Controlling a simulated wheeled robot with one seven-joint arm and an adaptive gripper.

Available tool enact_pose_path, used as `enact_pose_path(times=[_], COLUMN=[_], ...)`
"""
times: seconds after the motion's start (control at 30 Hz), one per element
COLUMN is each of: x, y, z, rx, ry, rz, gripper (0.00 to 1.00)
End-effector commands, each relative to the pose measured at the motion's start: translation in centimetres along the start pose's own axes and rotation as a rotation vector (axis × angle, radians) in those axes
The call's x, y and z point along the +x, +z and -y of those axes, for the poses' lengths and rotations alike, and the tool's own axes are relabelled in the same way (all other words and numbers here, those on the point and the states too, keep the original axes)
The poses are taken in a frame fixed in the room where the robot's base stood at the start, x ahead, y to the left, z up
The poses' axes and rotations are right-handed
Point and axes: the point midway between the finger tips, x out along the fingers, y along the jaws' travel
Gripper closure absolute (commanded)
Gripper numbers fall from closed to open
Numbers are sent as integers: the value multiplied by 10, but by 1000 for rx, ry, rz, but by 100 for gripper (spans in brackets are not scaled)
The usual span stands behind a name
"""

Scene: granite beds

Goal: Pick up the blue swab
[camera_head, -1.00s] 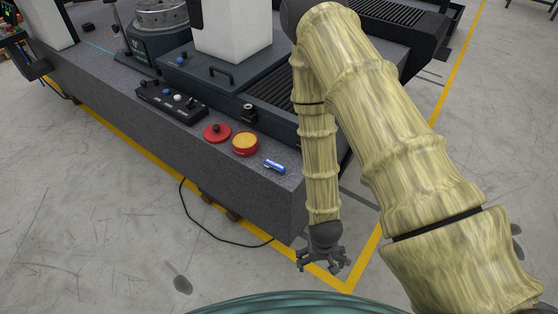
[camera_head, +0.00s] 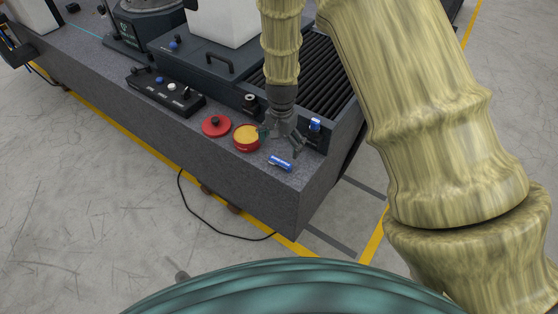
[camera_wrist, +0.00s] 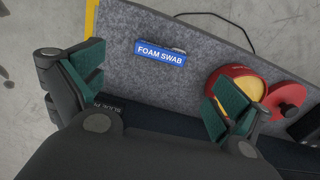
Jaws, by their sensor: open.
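The blue swab (camera_head: 280,163) lies on the front corner of the granite bed (camera_head: 262,185). In the wrist view the blue swab (camera_wrist: 160,54) shows a label reading "FOAM SWAB" and lies between and beyond the two fingers, apart from them. My gripper (camera_head: 282,145) is above the bed, just behind the swab in the head view. In the wrist view my gripper (camera_wrist: 158,88) is open and empty, with green pads on both fingers. The right finger overlaps part of a red tin with yellow contents.
The red tin (camera_head: 247,138) stands left of the swab, with a red lid (camera_head: 216,125) beside it. A black control box (camera_head: 165,92) lies further left. A dark ribbed unit (camera_head: 318,85) stands behind my gripper. The bed's front edge is close to the swab.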

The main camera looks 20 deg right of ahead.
Motion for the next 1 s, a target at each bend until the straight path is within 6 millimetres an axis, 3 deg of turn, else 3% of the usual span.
enact_pose_path(times=[0.2, 0.57, 1.0], x=[25, 42, 82], y=[0, 0, -1], z=[0, 0, 2], rx=[-1, -1, 0], ry=[1, 0, 0], rz=[1, 0, -1], gripper=[0, 0, 0])
